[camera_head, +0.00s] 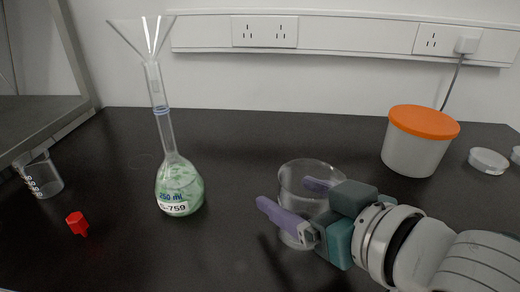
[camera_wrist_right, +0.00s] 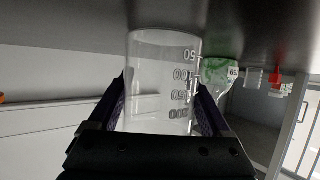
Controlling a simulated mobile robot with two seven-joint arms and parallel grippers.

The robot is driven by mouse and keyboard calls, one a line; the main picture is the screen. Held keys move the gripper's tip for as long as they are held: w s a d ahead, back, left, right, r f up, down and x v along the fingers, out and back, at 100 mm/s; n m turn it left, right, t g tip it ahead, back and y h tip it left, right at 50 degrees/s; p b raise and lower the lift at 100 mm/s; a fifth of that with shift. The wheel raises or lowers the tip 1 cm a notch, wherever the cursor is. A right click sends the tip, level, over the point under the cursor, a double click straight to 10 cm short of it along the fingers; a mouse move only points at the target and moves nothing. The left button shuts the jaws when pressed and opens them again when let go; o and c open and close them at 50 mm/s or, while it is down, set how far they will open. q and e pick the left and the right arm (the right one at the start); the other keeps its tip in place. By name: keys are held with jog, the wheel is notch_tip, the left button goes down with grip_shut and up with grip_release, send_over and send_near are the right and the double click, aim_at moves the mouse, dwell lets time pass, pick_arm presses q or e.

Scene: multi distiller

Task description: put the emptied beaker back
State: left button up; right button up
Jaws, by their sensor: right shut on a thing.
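A clear, empty beaker (camera_head: 312,172) is near the middle of the black table in the head view. My right gripper (camera_head: 292,202) is shut on it, with purple fingers on either side of its wall. In the right wrist view the beaker (camera_wrist_right: 163,85) sits between the two fingers (camera_wrist_right: 163,105), its volume marks showing. It looks upright and at or close to the table; I cannot tell if its base touches. My left gripper is not in view.
A volumetric flask (camera_head: 180,188) with green liquid and a funnel (camera_head: 143,38) stands left of the beaker. A red stopper (camera_head: 76,223) and a smaller beaker (camera_head: 42,175) are far left. An orange-lidded tub (camera_head: 415,148) and a shallow dish (camera_head: 488,161) are right.

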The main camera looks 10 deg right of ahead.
jog(key=shift+f, duration=0.1)
jog(key=o, duration=1.3)
jog(key=shift+s+r, duration=0.15)
jog(key=shift+r, duration=0.05)
jog(key=p+v, duration=0.2)
jog(key=v, duration=0.9)
jog(key=shift+s+d+r, duration=0.1)
jog(key=shift+s+d, duration=0.05)
jog(key=shift+d, duration=0.05)
jog(key=shift+s+d+h, duration=0.1)
jog(key=shift+d+h, duration=0.15)
jog(key=shift+h, duration=0.05)
jog(key=s+d+f+m+g+h, duration=0.1)
jog(key=s+d+f+g+h, duration=0.2)
jog(key=g, duration=0.1)
jog(key=shift+m, duration=0.4)
jog(key=s+g, duration=0.1)
jog(key=s, duration=0.1)
jog(key=s+g, duration=0.2)
jog(key=s, duration=0.1)
jog(key=s+f+g, duration=0.1)
jog(key=s+g, duration=0.1)
jog(key=s, duration=0.1)
jog(key=shift+s+d+f+h, duration=0.1)
jog(key=shift+d+h, duration=0.05)
jog(key=shift+h, duration=0.25)
